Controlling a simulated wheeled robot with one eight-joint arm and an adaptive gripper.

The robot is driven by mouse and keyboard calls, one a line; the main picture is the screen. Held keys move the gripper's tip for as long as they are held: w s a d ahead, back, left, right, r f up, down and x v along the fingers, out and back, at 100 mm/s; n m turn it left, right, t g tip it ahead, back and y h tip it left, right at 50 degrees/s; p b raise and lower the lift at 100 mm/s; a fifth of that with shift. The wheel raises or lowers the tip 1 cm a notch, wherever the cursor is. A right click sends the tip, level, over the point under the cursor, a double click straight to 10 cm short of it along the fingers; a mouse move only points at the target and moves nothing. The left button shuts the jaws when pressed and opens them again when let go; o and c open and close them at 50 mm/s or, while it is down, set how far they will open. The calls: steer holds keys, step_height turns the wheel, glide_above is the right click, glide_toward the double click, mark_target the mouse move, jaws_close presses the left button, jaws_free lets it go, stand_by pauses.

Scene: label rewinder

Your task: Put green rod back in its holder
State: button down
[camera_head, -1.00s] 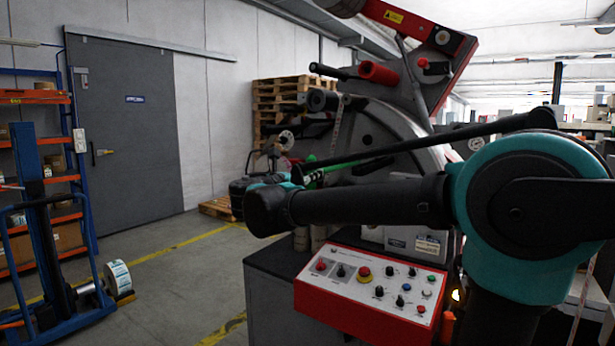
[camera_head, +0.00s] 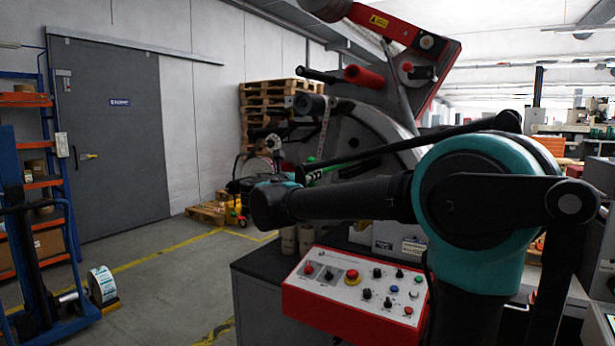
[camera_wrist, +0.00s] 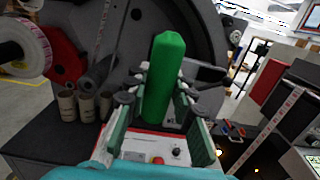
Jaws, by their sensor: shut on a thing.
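The green rod (camera_wrist: 164,75) stands lengthwise between my fingers in the wrist view, its far end pointing up the picture. My gripper (camera_wrist: 161,92) is shut on it, with a finger on each side. In the head view only a thin part of the green rod (camera_head: 339,167) shows behind my dark arm link, in front of the grey machine disc. My gripper is mostly hidden there behind my arm. I cannot make out the rod's holder for certain in either view.
The label rewinder's red control panel (camera_head: 352,290) lies below my arm. Cardboard cores (camera_wrist: 86,105) stand on the dark machine top. A label roll (camera_wrist: 22,48) is at the wrist view's left. Open floor (camera_head: 165,290) lies left of the machine, with a blue lift beyond.

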steer(key=shift+f+x, duration=0.2)
steer(key=shift+x, duration=2.65)
steer(key=shift+f+x, duration=0.2)
steer(key=shift+x, duration=2.7)
steer(key=shift+w+d+f, duration=0.1)
steer(key=shift+w+d+f, duration=0.1)
steer(key=shift+w, duration=0.1)
steer(key=shift+f, duration=0.2)
steer(key=shift+f, duration=0.35)
steer(key=shift+f, duration=0.45)
